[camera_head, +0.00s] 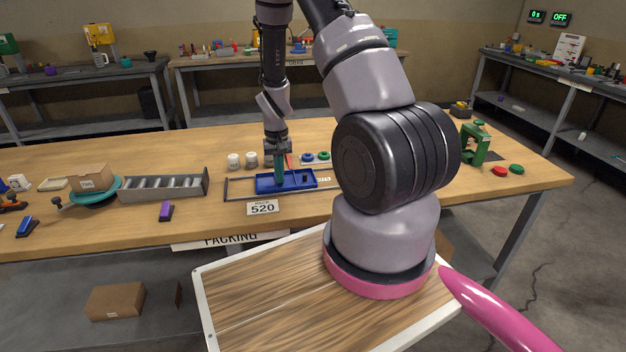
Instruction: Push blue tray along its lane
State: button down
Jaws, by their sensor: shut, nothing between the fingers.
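The blue tray (300,180) lies on the wooden workbench, between the dark rails of its lane (228,190). My gripper (279,184) is shut and points down at the left part of the tray. Its fingertips appear to be inside or just over the tray; I cannot tell whether they touch its floor or wall. A slim teal-green shape shows at the fingers. A small red piece shows just behind the fingers. My arm hides the right part of the lane.
A white card reading 520 (263,208) stands in front of the lane. Two pale cylinders (243,161) and blue and green rings (316,157) stand behind it. A green press (474,145) is at right.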

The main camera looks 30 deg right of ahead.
aim_at(254, 187)
jog(key=shift+w+a, duration=0.15)
jog(key=shift+a, duration=0.4)
jog(key=shift+w+a, duration=0.15)
jog(key=shift+a, duration=0.35)
jog(key=shift+a, duration=0.15)
jog(key=shift+w+a, duration=0.25)
jog(key=shift+a, duration=0.6)
jog(key=shift+w+a, duration=0.25)
jog(key=shift+a, duration=0.55)
jog(key=shift+a, duration=0.1)
jog(key=shift+w+a, duration=0.25)
jog(key=shift+a, duration=0.45)
jog(key=shift+w+a, duration=0.2)
jog(key=shift+a, duration=0.45)
jog(key=shift+s+d, duration=0.1)
jog(key=shift+d, duration=0.25)
notch_tip(254, 187, up, 8)
